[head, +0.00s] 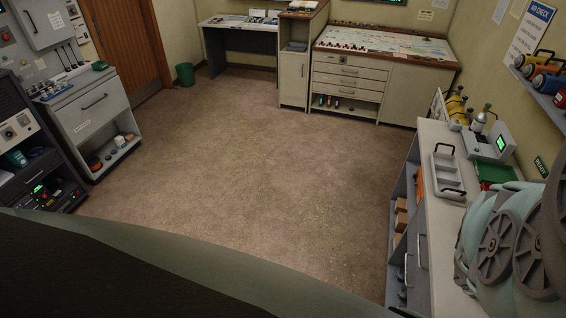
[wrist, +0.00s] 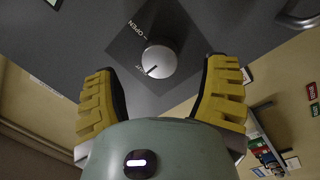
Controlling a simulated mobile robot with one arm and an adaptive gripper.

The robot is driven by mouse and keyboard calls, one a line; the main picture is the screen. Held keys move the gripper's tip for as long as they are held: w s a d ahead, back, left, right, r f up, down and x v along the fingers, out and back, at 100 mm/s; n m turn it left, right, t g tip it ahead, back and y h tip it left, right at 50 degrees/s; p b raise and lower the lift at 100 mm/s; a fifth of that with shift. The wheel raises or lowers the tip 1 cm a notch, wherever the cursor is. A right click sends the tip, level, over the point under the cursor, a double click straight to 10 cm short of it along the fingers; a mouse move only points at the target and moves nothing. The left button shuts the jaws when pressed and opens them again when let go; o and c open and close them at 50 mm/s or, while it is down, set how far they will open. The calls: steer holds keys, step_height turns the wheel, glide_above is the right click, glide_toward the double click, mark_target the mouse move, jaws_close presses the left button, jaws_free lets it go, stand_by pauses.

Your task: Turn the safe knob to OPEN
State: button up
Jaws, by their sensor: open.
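The safe knob (wrist: 160,59) is a round, pale metal knob on a dark diamond-shaped plate (wrist: 125,48) in the wrist view. The plate is on a grey face. OPEN is lettered at the knob's upper left and SHUT at its lower left. A dark mark on the knob's lower left points toward SHUT. My gripper (wrist: 162,72) is open, with yellow ribbed fingers to the left and right of the knob. No contact with the knob shows. I cannot make out the knob or the gripper in the head view.
A curved metal handle (wrist: 299,14) is on the grey face at upper right in the wrist view. In the head view, a counter (head: 433,135) with a tray (head: 447,172) stands at right beside my arm. The brown floor (head: 260,150) in the middle is clear.

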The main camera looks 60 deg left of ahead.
steer(key=shift+b+x, duration=0.45)
steer(key=shift+x, duration=1.1)
steer(key=shift+o, duration=0.2)
steer(key=c, duration=1.3)
